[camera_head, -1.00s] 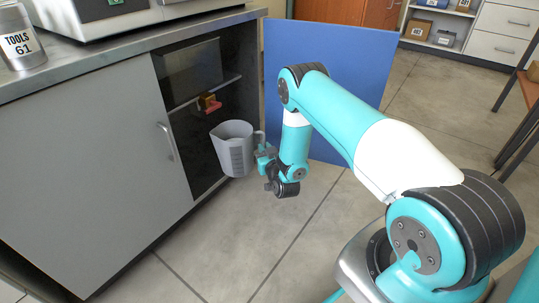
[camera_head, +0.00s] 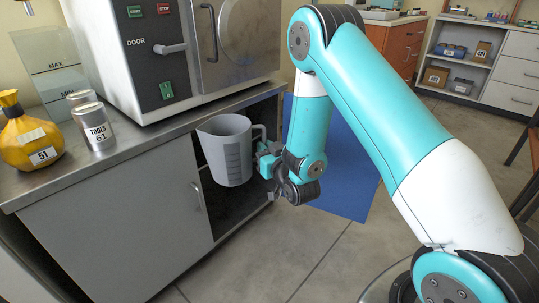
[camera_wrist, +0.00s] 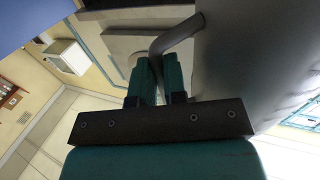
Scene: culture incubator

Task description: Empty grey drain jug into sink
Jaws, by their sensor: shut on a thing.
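The grey drain jug (camera_head: 229,152) is upright, held in front of the cabinet below the worktop edge, with its rim about level with the worktop. My gripper (camera_head: 262,158) is on the jug's right side and is shut on its handle. In the wrist view, the two teal fingers (camera_wrist: 153,80) close around the grey handle (camera_wrist: 178,34), and the jug's wall (camera_wrist: 240,60) fills the upper right. What is inside the jug cannot be seen. No sink shows in these views.
The incubator (camera_head: 175,55) stands on the worktop (camera_head: 150,128).

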